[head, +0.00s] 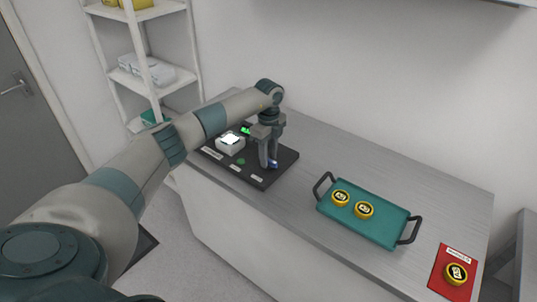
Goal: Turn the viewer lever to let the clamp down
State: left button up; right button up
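The viewer instrument sits on a black base plate (284,163) at the left end of the bench. It has a white block with a glowing top (230,146), a small green display (246,130) and a green spot (240,161). My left gripper (268,164) points down over the right part of the base. A small blue part (274,163), perhaps the lever's end, shows right at its fingertips. I cannot tell whether the fingers touch or grip it. The clamp is not clearly seen behind my gripper and arm. My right gripper is not in view.
A teal tray (385,233) with dark handles holds two yellow-rimmed round pieces (341,198). A similar piece (456,273) lies on a red labelled mat (439,285) at the right. Bare bench (330,155) lies behind the tray. White shelves (150,75) stand at back left.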

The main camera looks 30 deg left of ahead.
pick_arm(q)
grip_shut()
